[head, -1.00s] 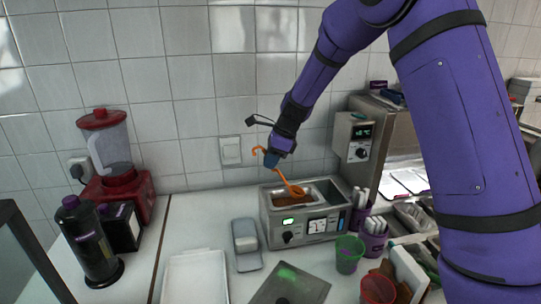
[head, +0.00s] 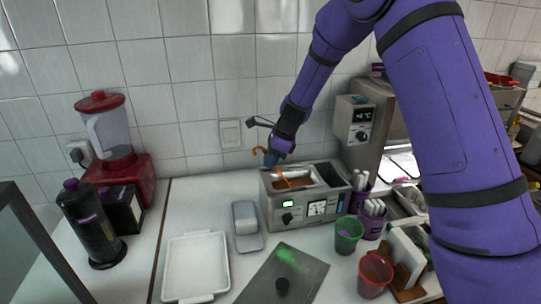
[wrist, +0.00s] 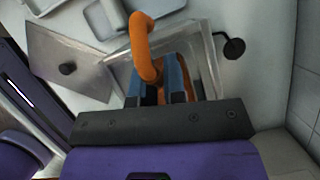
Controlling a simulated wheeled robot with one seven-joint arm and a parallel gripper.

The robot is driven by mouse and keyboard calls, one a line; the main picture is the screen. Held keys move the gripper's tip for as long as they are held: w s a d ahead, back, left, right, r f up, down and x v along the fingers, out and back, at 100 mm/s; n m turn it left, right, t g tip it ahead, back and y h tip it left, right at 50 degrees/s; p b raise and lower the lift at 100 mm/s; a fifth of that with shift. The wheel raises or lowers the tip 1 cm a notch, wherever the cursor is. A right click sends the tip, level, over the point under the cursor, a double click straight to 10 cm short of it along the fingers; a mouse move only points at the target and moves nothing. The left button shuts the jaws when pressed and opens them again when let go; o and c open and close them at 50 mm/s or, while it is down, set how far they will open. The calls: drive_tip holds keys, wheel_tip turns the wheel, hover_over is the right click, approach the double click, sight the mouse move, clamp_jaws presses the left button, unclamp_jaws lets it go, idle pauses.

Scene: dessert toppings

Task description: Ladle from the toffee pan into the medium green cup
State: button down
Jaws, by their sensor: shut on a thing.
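My gripper (head: 272,158) is shut on the handle of an orange ladle (head: 281,173), above the left pan of the steel warmer. The ladle's hooked end also shows in the wrist view (wrist: 142,35), between the blue fingers (wrist: 158,82). The ladle's lower end reaches down into the left pan (head: 293,184), which holds brown-orange contents; its bowl is hard to make out. The warmer (head: 312,212) has a second, dark well on the right. A green see-through cup (head: 348,235) stands upright to the right of the warmer's front, apart from my gripper.
A red cup (head: 375,275) stands nearer than the green one. Purple holders (head: 372,222) with white sticks stand right of the warmer. A grey plate with a black knob (head: 282,284), a white tray (head: 196,268) and a grey dish (head: 246,226) lie in front. A red blender (head: 118,160) stands left.

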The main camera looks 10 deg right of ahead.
drive_tip(key=shift+s+d, duration=0.25)
drive_tip(key=shift+d, duration=1)
drive_tip(key=shift+a+f+h, duration=0.3)
drive_tip(key=shift+a, duration=0.05)
drive_tip(key=shift+w+a+f+g+h, duration=0.2)
drive_tip(key=shift+a+f+h, duration=0.25)
drive_tip(key=shift+f+h, duration=0.2)
drive_tip(key=shift+w+a+f+g+h, duration=0.1)
drive_tip(key=shift+a+f+g+h, duration=0.1)
drive_tip(key=shift+a+f+h, duration=0.35)
drive_tip(key=shift+d, duration=0.15)
drive_tip(key=shift+r, duration=0.15)
drive_tip(key=shift+h, duration=0.7)
drive_tip(key=shift+a+r, duration=0.2)
drive_tip(key=shift+r, duration=1.25)
drive_tip(key=shift+a+r, duration=0.15)
drive_tip(key=shift+r, duration=3.2)
drive_tip(key=shift+s, duration=0.1)
